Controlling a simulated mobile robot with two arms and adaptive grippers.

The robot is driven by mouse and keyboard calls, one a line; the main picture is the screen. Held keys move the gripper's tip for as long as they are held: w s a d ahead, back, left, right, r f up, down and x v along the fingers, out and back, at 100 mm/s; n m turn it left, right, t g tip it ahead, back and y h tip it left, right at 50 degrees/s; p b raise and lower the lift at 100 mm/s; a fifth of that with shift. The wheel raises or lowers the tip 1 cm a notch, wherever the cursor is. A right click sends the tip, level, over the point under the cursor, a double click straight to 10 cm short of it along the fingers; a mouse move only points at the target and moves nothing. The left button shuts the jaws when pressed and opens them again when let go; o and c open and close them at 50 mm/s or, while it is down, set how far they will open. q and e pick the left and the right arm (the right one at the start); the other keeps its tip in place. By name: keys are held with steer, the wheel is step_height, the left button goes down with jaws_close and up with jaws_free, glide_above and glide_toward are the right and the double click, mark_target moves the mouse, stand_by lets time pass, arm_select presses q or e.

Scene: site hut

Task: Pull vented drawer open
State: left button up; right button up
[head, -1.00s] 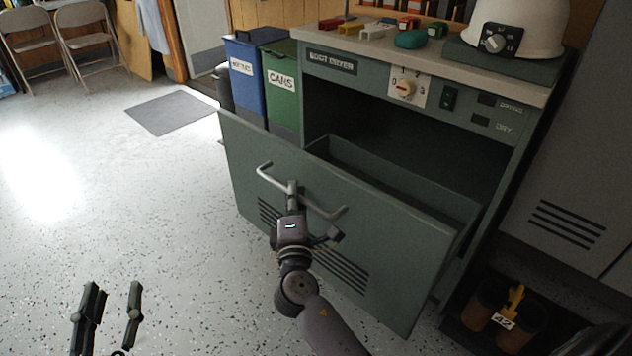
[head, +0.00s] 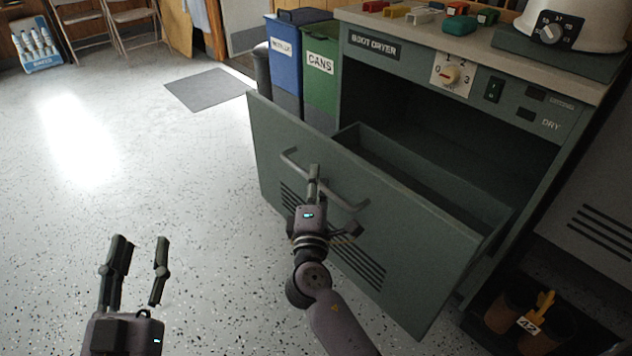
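The vented drawer (head: 400,235) is a grey-green front with slots, standing well out from the boot dryer cabinet (head: 405,62). Its open box shows behind the front, and I see nothing inside the visible part. A grey bar handle (head: 345,201) crosses the upper front. My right gripper (head: 314,178) is at the middle of this handle, its fingers closed around the bar, partly hidden by its own body. My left gripper (head: 141,242) is open and empty over the floor at the lower left, apart from the drawer.
Blue (head: 284,65) and green (head: 320,80) bins stand left of the cabinet. The floor (head: 190,190) left of the drawer is clear.

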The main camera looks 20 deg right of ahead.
steer(key=shift+s, duration=0.1)
steer(key=v, duration=1.1)
steer(key=shift+s, duration=0.35)
steer(key=shift+a, duration=0.15)
